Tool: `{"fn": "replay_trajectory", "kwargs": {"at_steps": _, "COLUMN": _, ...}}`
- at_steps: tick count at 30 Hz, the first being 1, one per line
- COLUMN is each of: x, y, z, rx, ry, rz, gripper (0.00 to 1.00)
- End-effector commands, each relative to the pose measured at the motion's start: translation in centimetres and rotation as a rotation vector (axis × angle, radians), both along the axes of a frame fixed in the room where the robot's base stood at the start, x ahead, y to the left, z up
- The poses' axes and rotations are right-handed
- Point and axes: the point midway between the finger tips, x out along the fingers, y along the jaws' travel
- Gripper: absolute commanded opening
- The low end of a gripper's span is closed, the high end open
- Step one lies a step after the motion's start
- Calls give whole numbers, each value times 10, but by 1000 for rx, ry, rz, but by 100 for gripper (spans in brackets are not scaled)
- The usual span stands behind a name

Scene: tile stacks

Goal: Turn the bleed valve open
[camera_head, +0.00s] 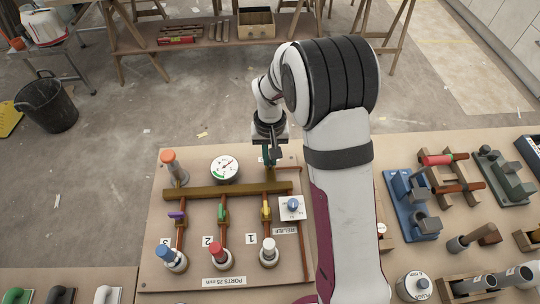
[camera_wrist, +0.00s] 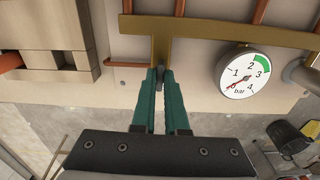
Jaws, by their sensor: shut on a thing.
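My gripper (camera_head: 269,160) is at the far edge of the board, by the right part of the brass manifold (camera_head: 215,190). In the wrist view the green fingers (camera_wrist: 160,73) are close together around a small dark grey piece (camera_wrist: 161,76) at the end of a brass stub (camera_wrist: 159,50), which looks like the bleed valve. The fingers hide most of it, so I cannot tell how far it is turned. The pressure gauge (camera_head: 224,168) stands left of my gripper. In the wrist view the gauge's red needle (camera_wrist: 240,83) points to the low end of the scale, near 0.
Purple (camera_head: 177,215), green (camera_head: 222,212) and yellow (camera_head: 266,208) valve handles sit on the branch pipes. Blocks and tools lie on the right; my arm hides part of the bench.

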Motion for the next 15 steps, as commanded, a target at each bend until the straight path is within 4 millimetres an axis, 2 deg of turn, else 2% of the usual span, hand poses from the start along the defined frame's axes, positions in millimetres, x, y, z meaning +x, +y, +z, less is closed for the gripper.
{"fn": "replay_trajectory", "kwargs": {"at_steps": 15, "x": 0, "y": 0, "z": 0, "rx": -1, "ry": -2, "rz": 54, "gripper": 0}}
